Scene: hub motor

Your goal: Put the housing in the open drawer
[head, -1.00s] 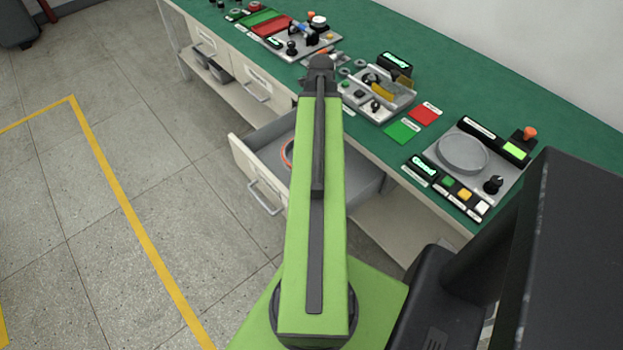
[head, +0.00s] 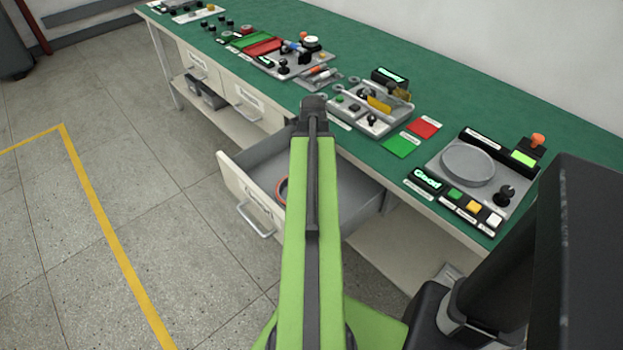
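The open drawer (head: 238,166) is pulled out from the front of the green-topped bench, left of and partly behind my arm. A round part with an orange-red rim (head: 281,190) lies inside it, mostly covered by my arm. I cannot tell whether this is the housing, and nothing else is clearly recognisable as it. My green arm reaches forward across the drawer, its dark end near the bench's front edge. My gripper's fingers cannot be made out, nor whether they hold anything.
A round grey plate sits on a station (head: 467,164) at the right, with a lit green display beside it. Green (head: 401,145) and red (head: 424,128) mats lie left of it. Trays of small parts (head: 372,108) stand further back. Closed drawers (head: 252,106) are beyond the open one.

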